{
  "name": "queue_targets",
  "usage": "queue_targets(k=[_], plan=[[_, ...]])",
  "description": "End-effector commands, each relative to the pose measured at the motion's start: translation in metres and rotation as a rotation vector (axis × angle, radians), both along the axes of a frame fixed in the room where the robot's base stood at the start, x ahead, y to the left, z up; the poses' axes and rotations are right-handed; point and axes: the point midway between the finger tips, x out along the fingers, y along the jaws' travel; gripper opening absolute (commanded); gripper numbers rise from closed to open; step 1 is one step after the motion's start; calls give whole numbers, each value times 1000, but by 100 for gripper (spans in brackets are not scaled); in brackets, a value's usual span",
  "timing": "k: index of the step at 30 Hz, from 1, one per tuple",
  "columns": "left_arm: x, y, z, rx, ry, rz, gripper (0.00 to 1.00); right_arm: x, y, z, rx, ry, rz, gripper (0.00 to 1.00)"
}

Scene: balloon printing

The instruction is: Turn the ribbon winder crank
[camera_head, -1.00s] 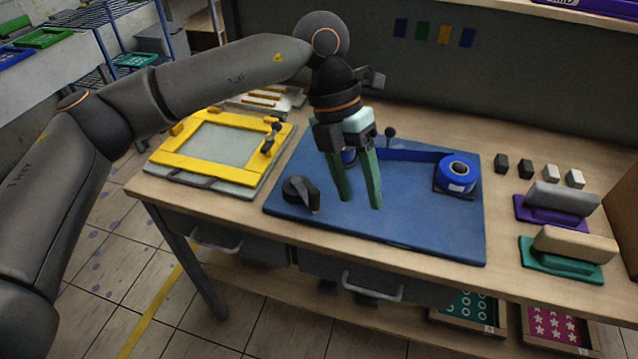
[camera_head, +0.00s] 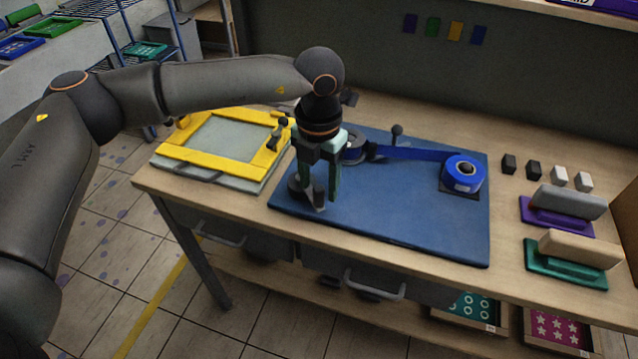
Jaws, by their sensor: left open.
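The ribbon winder (camera_head: 356,150) is a dark round part near the back of a blue board (camera_head: 410,215), partly behind my left gripper. A dark upright knob (camera_head: 397,131), apparently its crank handle, stands beside it. A blue ribbon (camera_head: 425,154) runs from the winder to a blue ribbon roll (camera_head: 462,174) at the board's right. My left gripper (camera_head: 319,195) points down with its fingers apart. It is over the board's left side, at a small black device (camera_head: 296,186) that it partly hides. I cannot tell whether the fingers touch this device. My right gripper is not in view.
A yellow printing frame (camera_head: 180,157) lies left of the board. Small black and white blocks (camera_head: 534,170), a purple-based block (camera_head: 550,216) and a green-based block (camera_head: 560,266) stand to the right. The board's middle and front are clear.

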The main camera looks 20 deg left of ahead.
Motion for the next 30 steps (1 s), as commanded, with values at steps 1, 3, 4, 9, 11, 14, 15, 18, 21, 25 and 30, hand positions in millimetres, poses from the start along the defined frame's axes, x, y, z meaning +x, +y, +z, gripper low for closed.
queue_targets(k=[1,3,4,9,11,14,15,18,21,25,30], plan=[[0,0,-5,0,2,0,59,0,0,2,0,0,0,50],[0,0,-11,0,1,0,59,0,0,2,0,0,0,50],[0,0,-13,0,0,0,59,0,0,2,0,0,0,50],[0,0,-17,0,-1,0,59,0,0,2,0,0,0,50],[0,0,-17,-1,-1,0,59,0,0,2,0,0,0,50],[0,0,-17,-1,-1,-1,59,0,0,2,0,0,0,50],[0,0,-17,-1,-1,-1,56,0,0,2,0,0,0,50],[0,0,-17,-1,-1,-1,45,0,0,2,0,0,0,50],[0,0,-17,-1,-1,-1,33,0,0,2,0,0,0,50],[0,0,-17,-1,-1,-1,19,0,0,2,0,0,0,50],[0,0,-16,-1,-1,-1,0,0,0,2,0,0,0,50]])
